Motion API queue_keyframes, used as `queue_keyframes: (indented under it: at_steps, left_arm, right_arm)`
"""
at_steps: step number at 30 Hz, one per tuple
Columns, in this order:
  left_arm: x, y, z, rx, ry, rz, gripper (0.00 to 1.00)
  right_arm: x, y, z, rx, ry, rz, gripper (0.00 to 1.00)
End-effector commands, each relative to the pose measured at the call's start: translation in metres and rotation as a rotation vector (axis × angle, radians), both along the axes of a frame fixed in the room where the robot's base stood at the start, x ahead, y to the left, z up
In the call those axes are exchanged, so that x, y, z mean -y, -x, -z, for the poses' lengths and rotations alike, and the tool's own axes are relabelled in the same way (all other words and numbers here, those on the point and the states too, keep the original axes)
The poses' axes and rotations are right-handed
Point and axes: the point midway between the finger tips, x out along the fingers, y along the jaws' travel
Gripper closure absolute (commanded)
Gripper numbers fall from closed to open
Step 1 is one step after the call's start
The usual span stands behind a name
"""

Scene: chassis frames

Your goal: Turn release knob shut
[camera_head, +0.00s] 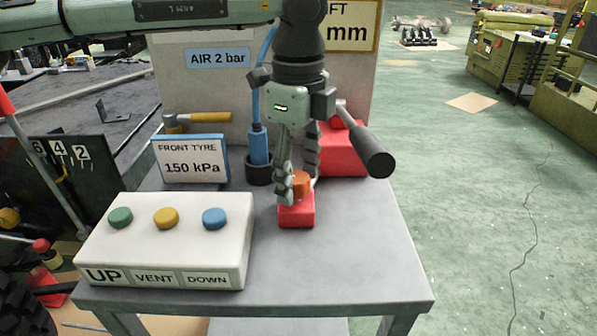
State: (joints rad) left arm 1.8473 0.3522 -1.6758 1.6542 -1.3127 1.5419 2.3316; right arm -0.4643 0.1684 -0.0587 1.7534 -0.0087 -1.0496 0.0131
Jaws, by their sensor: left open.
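An orange knob (301,184) sits on top of a small red block (297,215) near the middle of the grey table. My left gripper (298,182) comes down from above with its fingers around the knob. The fingers are open, one at the knob's left and one behind or beside it at the right. Whether they touch the knob cannot be told. The fingers hide part of the knob's left side. My right gripper does not show.
A white button box (165,250) with UP, VENT and DOWN labels stands left on the table (350,270). A red block (343,152) with a black-handled lever (375,158) is behind right. A blue tool (258,147) and a 150 kPa sign (191,160) stand behind left. The right front is clear.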

Motion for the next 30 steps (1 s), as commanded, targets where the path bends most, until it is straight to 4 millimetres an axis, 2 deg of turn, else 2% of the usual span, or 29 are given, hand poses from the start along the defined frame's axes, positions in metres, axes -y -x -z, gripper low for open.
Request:
queue_keyframes:
  at_steps: [8,20,28,30]
  left_arm:
    - [0.0,0.0,0.002,0.0,0.0,0.0,0.44]
    - [0.0,0.0,0.001,0.0,0.0,0.0,0.93]
    - [0.0,0.0,0.002,0.0,0.0,0.029,0.93]
    - [0.0,0.0,0.003,0.0,0.0,0.055,0.93]
  right_arm:
    - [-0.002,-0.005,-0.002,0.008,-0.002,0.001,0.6]
    - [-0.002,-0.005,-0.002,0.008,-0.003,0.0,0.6]
    - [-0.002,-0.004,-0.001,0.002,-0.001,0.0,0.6]
    - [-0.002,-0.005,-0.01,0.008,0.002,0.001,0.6]
